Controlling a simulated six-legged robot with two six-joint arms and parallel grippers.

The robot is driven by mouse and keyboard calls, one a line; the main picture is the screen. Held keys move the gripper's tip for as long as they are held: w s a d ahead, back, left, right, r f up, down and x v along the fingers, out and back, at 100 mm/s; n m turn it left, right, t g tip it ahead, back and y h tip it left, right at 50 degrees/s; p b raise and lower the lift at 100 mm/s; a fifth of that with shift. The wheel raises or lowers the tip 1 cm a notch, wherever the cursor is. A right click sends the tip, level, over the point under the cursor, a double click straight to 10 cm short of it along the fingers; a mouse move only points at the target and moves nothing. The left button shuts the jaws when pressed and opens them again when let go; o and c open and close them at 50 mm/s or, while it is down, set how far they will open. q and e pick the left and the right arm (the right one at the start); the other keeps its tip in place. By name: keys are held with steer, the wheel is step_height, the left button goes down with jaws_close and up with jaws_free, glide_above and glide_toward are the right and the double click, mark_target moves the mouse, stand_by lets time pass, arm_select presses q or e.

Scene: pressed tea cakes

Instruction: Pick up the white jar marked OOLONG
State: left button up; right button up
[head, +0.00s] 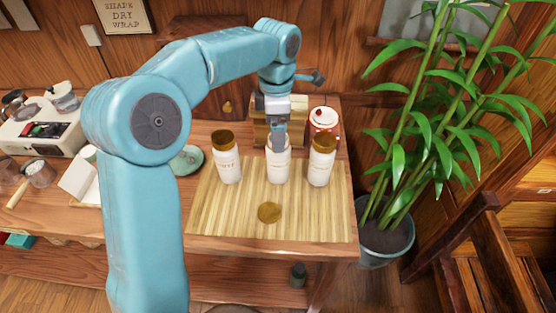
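Three white jars stand upright in a row on a striped bamboo mat (222,218). The left jar (228,168) and the right jar (321,166) have brown tops. The middle jar (278,168) shows no brown top. Their labels are too small to read, so I cannot tell which is OOLONG. My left gripper (279,143) points down at the top of the middle jar and covers part of its rim. I cannot tell whether its fingers are inside or in front of the rim, or whether they grip it. My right gripper is out of view.
A brown disc (269,212) lies on the mat in front of the middle jar. A red canister (323,122) with a white lid and a wooden box (262,134) stand behind the jars. A green dish (188,160) lies to the left. A potted plant (386,240) stands right of the table.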

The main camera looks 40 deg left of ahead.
arm_select(q)
steer(key=f, duration=0.7)
steer(key=shift+s+d+f, duration=0.3)
steer(key=shift+d, duration=0.05)
steer(key=shift+a+f, duration=0.1)
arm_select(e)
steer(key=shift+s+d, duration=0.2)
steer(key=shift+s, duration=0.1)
arm_select(q)
steer(key=c, duration=1.3)
steer(key=shift+w, duration=0.1)
steer(key=shift+c, duration=0.6)
step_height(320, 180, up, 20)
steer(key=p, duration=0.2)
steer(key=shift+p, duration=0.4)
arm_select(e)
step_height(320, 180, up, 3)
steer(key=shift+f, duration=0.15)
